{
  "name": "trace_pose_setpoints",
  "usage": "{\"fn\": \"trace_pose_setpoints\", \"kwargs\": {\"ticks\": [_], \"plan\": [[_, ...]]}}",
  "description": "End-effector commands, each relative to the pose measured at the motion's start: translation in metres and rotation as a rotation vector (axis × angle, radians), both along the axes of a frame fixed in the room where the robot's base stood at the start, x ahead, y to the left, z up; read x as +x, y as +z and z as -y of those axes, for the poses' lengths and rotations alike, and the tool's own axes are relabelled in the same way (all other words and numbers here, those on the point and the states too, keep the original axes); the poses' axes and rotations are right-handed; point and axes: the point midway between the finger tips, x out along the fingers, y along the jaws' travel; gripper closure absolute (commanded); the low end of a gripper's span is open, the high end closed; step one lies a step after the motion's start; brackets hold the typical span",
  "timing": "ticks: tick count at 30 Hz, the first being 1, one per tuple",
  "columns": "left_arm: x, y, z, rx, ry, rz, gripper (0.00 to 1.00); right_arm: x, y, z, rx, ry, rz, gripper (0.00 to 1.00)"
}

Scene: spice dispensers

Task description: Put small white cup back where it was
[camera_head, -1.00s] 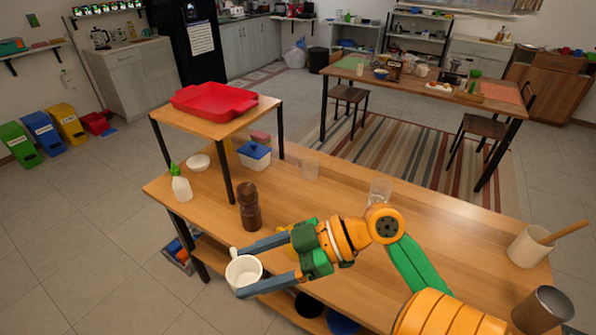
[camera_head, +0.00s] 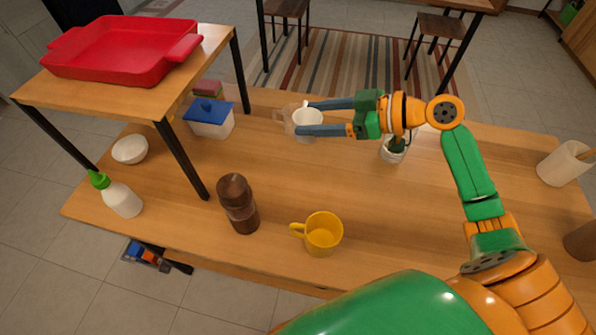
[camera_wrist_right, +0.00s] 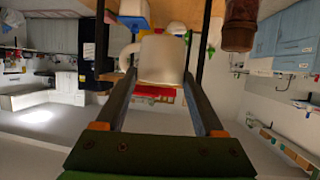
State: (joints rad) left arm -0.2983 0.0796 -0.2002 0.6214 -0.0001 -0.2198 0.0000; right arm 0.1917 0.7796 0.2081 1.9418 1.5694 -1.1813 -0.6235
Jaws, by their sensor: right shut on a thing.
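The small white cup (camera_head: 308,126) is between the fingers of my right gripper (camera_head: 316,117), over the far part of the wooden table (camera_head: 420,215). The gripper is shut on the cup, with one finger on each side. The head view does not show clearly whether the cup touches the table. In the right wrist view the cup (camera_wrist_right: 162,60) fills the space between the two fingers (camera_wrist_right: 162,88), its handle on the left. A clear glass (camera_head: 290,117) stands just left of the cup and is partly hidden behind it. My left gripper is not in view.
A yellow mug (camera_head: 323,234) and a brown pepper mill (camera_head: 238,204) stand near the front edge. A blue-lidded box (camera_head: 209,118), a white bowl (camera_head: 130,149) and a green-capped bottle (camera_head: 122,198) stand left. A small pot (camera_head: 392,150) is under my right arm. The table's middle is clear.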

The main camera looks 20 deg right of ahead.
Motion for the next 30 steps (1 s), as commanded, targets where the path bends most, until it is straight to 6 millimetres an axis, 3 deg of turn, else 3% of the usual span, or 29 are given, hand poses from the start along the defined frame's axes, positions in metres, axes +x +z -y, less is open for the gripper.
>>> {"fn": "trace_pose_setpoints", "kwargs": {"ticks": [1,4,9,12,14,22,25,30], "plan": [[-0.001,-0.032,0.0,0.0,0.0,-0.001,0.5,0.017,-0.027,0.01,-0.003,-0.032,0.003,0.96],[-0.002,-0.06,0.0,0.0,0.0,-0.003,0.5,0.049,-0.046,0.035,-0.003,-0.114,0.005,0.96],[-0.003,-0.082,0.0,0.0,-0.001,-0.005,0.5,0.08,-0.058,0.071,-0.002,-0.229,0.004,0.96],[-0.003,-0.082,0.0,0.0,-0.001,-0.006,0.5,0.085,-0.059,0.077,-0.003,-0.256,0.002,0.96],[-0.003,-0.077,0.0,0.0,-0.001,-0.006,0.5,0.082,-0.062,0.069,-0.005,-0.259,-0.002,0.96],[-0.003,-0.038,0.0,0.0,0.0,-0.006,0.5,0.05,-0.096,-0.012,0.008,-0.255,-0.004,0.96],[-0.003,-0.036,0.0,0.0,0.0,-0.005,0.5,0.044,-0.124,-0.03,0.008,-0.259,-0.004,0.96],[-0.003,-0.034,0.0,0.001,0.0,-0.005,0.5,0.038,-0.148,-0.046,0.004,-0.259,-0.001,0.96]]}}
